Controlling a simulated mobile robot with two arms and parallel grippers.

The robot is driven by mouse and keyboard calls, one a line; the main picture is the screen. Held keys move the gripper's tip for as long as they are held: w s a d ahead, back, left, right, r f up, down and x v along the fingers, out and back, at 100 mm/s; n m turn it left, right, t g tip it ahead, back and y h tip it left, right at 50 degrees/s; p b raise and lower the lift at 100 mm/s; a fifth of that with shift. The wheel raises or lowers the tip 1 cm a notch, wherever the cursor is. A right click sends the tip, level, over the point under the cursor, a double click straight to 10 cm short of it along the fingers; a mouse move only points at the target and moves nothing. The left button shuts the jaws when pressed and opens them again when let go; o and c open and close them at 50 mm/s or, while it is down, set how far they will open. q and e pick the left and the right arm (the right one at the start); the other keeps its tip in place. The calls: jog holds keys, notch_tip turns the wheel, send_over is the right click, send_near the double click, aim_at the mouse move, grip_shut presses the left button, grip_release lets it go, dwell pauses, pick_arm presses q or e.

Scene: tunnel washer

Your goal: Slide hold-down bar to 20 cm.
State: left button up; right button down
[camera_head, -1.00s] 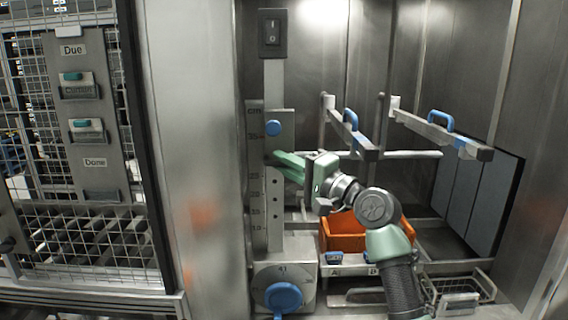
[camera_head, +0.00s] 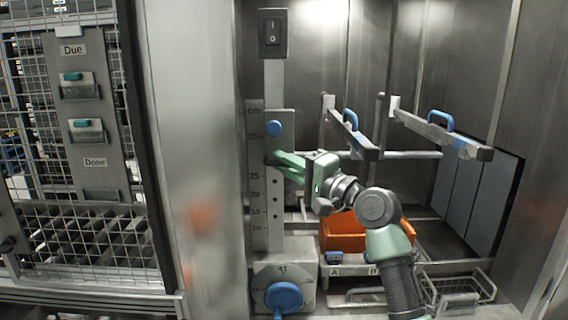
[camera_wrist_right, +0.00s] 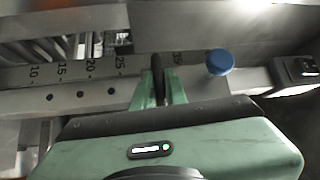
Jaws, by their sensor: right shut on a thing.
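A grey upright slide plate (camera_head: 286,125) with a blue knob (camera_head: 273,128) sits on a post beside a cm scale (camera_head: 256,195). The blue knob (camera_wrist_right: 219,62) also shows in the wrist view. My right gripper (camera_head: 275,159) is at the plate, below the knob. In the wrist view its green fingers (camera_wrist_right: 159,88) are shut on a dark upright grip (camera_wrist_right: 157,66), between the 25 and 35 marks. The 20 mark lies lower down the scale. A horizontal bar (camera_head: 412,154) runs right at gripper height; its join to the plate is hidden. My left gripper is not seen.
Two arms with blue handles (camera_head: 351,118) (camera_head: 441,119) reach forward at the right. A blue dial (camera_head: 284,297) is below the post and a switch (camera_head: 272,33) above. An orange bin (camera_head: 343,235) stands below. A mesh cage (camera_head: 95,235) is at left.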

notch_tip(320, 180, down, 16)
jog(key=b, duration=0.9)
jog(key=c, duration=1.7)
grip_release()
jog(key=shift+c, duration=0.2)
jog(key=shift+r, duration=0.15)
jog(key=r+b+v, duration=0.1)
jog(key=b+v, duration=0.1)
jog(key=v, duration=0.5)
jog(key=shift+s+d+f, duration=0.3)
jog(key=shift+f, duration=0.2)
